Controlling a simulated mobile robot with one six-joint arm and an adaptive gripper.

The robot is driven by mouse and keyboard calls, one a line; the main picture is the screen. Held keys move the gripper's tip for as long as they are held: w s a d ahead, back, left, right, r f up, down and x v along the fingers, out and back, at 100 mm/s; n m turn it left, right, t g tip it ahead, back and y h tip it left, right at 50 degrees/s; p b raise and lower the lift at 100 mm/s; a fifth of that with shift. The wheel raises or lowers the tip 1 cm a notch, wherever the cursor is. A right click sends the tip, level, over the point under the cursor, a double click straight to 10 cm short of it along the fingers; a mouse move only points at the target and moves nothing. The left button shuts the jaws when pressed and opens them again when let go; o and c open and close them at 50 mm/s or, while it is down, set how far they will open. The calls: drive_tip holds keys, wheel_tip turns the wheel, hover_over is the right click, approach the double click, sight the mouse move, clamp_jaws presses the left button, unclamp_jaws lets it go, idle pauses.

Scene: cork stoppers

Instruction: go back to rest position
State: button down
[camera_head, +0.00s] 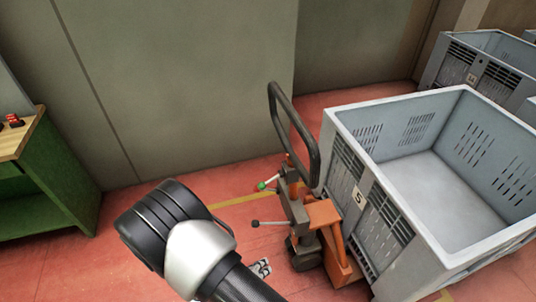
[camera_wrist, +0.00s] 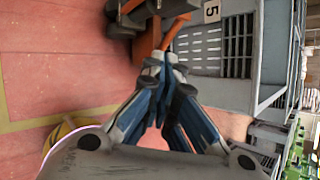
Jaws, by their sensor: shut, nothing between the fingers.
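My gripper (camera_wrist: 163,62) shows in the wrist view with its fingertips together and nothing visible between them. It hangs over the red floor, with an orange and dark pallet truck just beyond its tips in that picture. In the head view my arm reaches in from the bottom and hides most of the gripper; only a small pale part shows beside the arm. No cork stoppers are visible in either view.
A large grey crate (camera_head: 348,113) marked 5, its visible inside empty, stands at the right beside the pallet truck (camera_head: 320,213). More grey crates (camera_head: 452,65) stand behind it. A green bench (camera_head: 60,190) with a wooden top is at the left. Red floor lies between.

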drive_tip(key=w+d+r+m+g+h, duration=0.1)
drive_tip(key=d+r+m+g, duration=0.1)
drive_tip(key=d+r+m, duration=0.65)
drive_tip(key=w+d+r+m+g+h, duration=0.15)
drive_tip(key=d+r+m, duration=0.25)
drive_tip(key=r+m, duration=0.9)
drive_tip(key=s+d+r+m+y, duration=0.3)
drive_tip(key=s+r+m+y, duration=0.5)
drive_tip(key=s+r+m, duration=0.6)
drive_tip(key=shift+s+r+m+t+b, duration=0.4)
drive_tip(key=shift+r+m, duration=1.15)
drive_tip(key=shift+r, duration=0.8)
drive_tip(key=shift+d, duration=0.1)
